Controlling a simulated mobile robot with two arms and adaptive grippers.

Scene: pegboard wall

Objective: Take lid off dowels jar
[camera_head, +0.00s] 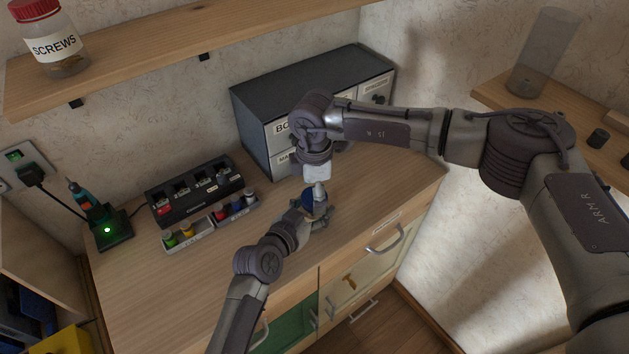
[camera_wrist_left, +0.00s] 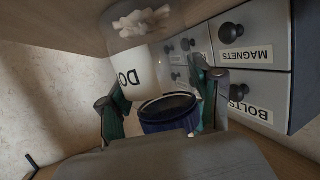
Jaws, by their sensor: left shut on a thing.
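The dowels jar has a white label (camera_head: 317,172) and a clear base with pale dowels, and shows just below my right wrist in the head view. In the left wrist view the jar (camera_wrist_left: 137,72) has "DO" visible on its label and pale dowels in its clear end. My left gripper (camera_head: 315,208) is shut on the dark blue lid (camera_head: 308,199). The lid (camera_wrist_left: 170,115) sits between the fingers in the left wrist view, its dark hollow side showing, apart from the jar. My right arm reaches over the jar; its fingers are hidden or unclear.
The drawer cabinet (camera_head: 315,95) stands behind the jar. A charger rack (camera_head: 195,193) and small bottles in trays are on the desk's left. A SCREWS jar (camera_head: 52,40) stands on the upper shelf, and a clear container (camera_head: 545,52) on the right shelf. The desk's front left is clear.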

